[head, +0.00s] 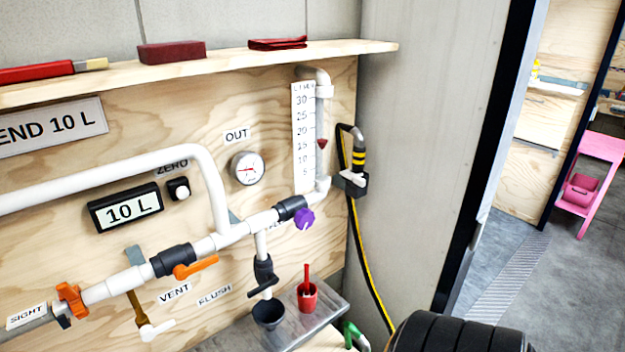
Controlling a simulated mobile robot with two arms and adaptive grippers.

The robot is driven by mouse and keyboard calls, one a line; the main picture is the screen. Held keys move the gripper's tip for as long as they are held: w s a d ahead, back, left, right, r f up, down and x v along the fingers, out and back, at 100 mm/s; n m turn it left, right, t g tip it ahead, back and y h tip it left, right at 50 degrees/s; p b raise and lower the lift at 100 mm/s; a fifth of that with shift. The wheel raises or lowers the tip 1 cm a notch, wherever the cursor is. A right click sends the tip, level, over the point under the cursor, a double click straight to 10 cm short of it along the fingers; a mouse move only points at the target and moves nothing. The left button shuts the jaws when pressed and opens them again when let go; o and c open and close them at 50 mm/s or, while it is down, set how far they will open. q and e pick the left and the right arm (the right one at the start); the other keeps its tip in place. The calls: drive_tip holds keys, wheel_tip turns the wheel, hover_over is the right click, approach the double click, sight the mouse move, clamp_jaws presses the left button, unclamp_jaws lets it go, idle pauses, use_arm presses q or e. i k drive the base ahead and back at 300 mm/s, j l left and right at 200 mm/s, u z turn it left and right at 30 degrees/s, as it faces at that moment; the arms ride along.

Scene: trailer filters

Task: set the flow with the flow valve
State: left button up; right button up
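A purple knob (304,219) sits on a black valve body (291,207) at the right end of the white pipe run. A label beside it is mostly hidden, so I cannot read it in full; this looks like the flow valve. A vertical scale (303,135) marked up to 30 stands above it on the board. A red pointer (322,143) beside the scale is about level with the 15 mark. A round OUT gauge (247,168) and a display reading 10 L (125,208) are to the left. Neither gripper is in view.
An orange lever valve (195,268) and orange knob (70,299) are on the pipe at left. A black-handled valve (263,275) hangs above a dark cup (268,313). A red cup (307,295) stands on the metal shelf (335,312). A hose nozzle (358,160) is in its holder.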

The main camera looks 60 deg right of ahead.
sight(303, 217)
drive_tip(key=z, duration=1.75)
drive_tip(key=u, duration=2)
drive_tip(key=z, duration=2)
